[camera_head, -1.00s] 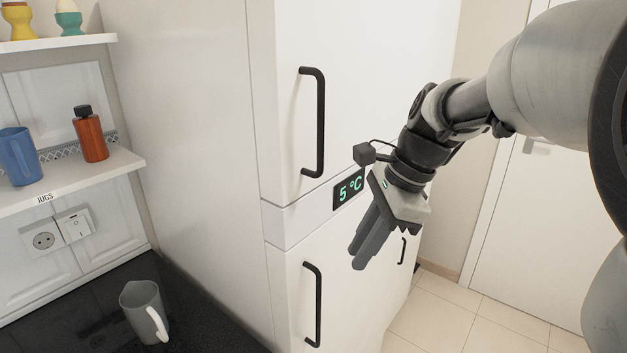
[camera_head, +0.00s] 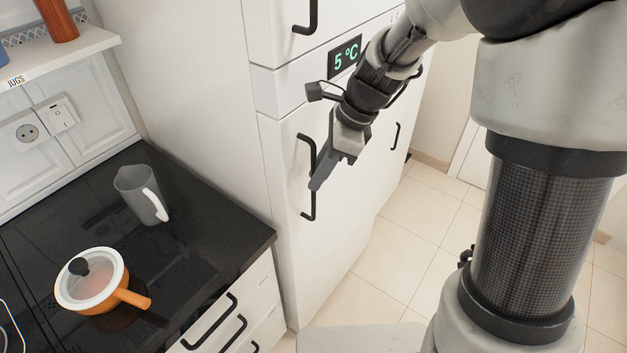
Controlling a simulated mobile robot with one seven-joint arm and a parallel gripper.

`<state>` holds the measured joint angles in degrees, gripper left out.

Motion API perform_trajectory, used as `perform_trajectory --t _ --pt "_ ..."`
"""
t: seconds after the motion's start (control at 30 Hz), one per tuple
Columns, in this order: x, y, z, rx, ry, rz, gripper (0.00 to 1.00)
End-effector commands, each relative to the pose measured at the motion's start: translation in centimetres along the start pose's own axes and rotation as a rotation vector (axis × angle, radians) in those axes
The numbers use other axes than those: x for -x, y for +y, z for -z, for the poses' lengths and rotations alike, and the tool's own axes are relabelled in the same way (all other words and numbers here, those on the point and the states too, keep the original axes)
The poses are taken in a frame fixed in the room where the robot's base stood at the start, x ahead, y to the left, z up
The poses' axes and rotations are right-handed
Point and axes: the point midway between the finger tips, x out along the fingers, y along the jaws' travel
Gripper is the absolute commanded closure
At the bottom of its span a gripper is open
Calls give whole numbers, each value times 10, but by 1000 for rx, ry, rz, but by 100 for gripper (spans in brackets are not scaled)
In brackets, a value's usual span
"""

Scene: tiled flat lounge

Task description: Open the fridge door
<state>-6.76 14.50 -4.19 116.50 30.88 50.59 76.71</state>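The tall white fridge (camera_head: 290,170) stands in the middle, with a 5 °C display (camera_head: 345,57) on the band between its upper and lower doors. Both doors look shut. The upper door's black handle (camera_head: 312,15) is cut off by the top edge. The lower door's black vertical handle (camera_head: 309,208) shows above and below my fingers. My gripper (camera_head: 318,184) points down at this lower handle, its fingers overlapping the handle's middle and hiding it. The fingers line up one behind the other, so I cannot tell whether they are apart, around the handle or only in front of it.
At left, a dark counter (camera_head: 215,250) holds a grey jug (camera_head: 135,190) and an orange lidded pot (camera_head: 120,290). Drawers with black handles (camera_head: 210,322) sit under it, beside the fridge. Another black handle (camera_head: 395,136) is further right. Tiled floor (camera_head: 400,225) is clear right of the fridge.

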Motion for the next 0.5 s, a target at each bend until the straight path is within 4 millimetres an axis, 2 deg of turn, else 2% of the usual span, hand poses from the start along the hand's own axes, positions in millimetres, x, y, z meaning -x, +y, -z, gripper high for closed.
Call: perform_trajectory --t 0.03,0.2,0.5 --pt "-9 0 0 0 0 -2 83" --pt "-24 0 0 0 0 0 83" --pt "-27 0 0 0 0 1 83"
